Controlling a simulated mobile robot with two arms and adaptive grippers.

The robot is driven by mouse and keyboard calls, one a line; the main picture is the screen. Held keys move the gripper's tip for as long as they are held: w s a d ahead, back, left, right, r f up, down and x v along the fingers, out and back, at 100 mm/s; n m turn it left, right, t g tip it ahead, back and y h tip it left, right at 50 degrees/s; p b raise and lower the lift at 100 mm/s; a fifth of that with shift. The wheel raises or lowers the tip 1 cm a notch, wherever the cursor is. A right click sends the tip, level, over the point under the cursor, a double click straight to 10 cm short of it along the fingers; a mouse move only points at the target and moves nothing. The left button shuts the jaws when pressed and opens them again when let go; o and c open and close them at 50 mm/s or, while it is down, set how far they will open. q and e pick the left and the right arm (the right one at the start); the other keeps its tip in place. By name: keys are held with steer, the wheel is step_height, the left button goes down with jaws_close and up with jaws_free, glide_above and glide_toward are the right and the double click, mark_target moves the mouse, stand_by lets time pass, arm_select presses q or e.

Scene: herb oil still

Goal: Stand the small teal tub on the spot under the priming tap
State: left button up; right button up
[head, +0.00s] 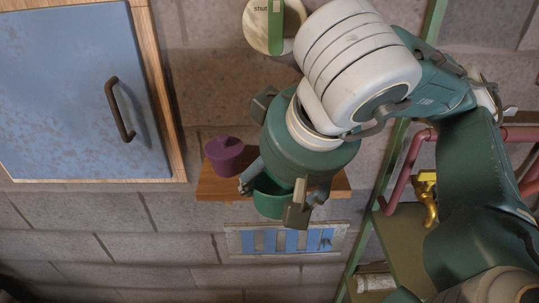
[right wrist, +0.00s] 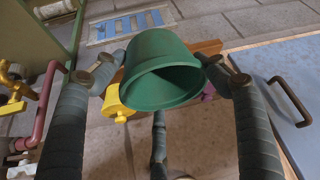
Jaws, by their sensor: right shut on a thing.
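The small teal tub (head: 270,203) is between the fingers of my right gripper (head: 272,199), which is shut on it. In the right wrist view the tub (right wrist: 160,75) sits between the fingertips (right wrist: 160,64), its open mouth facing the camera and looking empty. In the head view it overlaps the front of a small wooden shelf (head: 213,187); whether it touches the shelf cannot be told. A brass tap with a yellow handle (head: 428,196) is on the right, above a green ledge (head: 408,240). No marked spot is visible there. My left gripper is not in view.
A purple lidded pot (head: 224,155) stands on the shelf's left end. A yellow pot (right wrist: 118,103) shows behind the tub. Pink pipes (head: 399,170) and a green post (head: 365,235) flank the tap.

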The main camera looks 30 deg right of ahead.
steer(key=w+d+p, duration=0.1)
steer(key=p, duration=0.1)
steer(key=w+d+p, duration=0.1)
steer(key=w+p, duration=0.1)
steer(key=shift+w+d+r, duration=0.1)
steer(key=shift+w+r, duration=0.1)
steer(key=shift+w, duration=0.1)
steer(key=w+d+p, duration=0.2)
steer(key=w+d, duration=0.5)
steer(key=w, duration=0.4)
steer(key=f+p, duration=0.1)
steer(key=f, duration=0.2)
steer(key=f+p, duration=0.1)
steer(key=f, duration=0.2)
steer(key=shift+w+f, duration=0.2)
steer(key=shift+f, duration=0.2)
steer(key=shift+w+d+f+p, duration=0.1)
steer(key=shift+w+p, duration=0.05)
steer(key=shift+p, duration=0.3)
steer(key=shift+f, duration=0.15)
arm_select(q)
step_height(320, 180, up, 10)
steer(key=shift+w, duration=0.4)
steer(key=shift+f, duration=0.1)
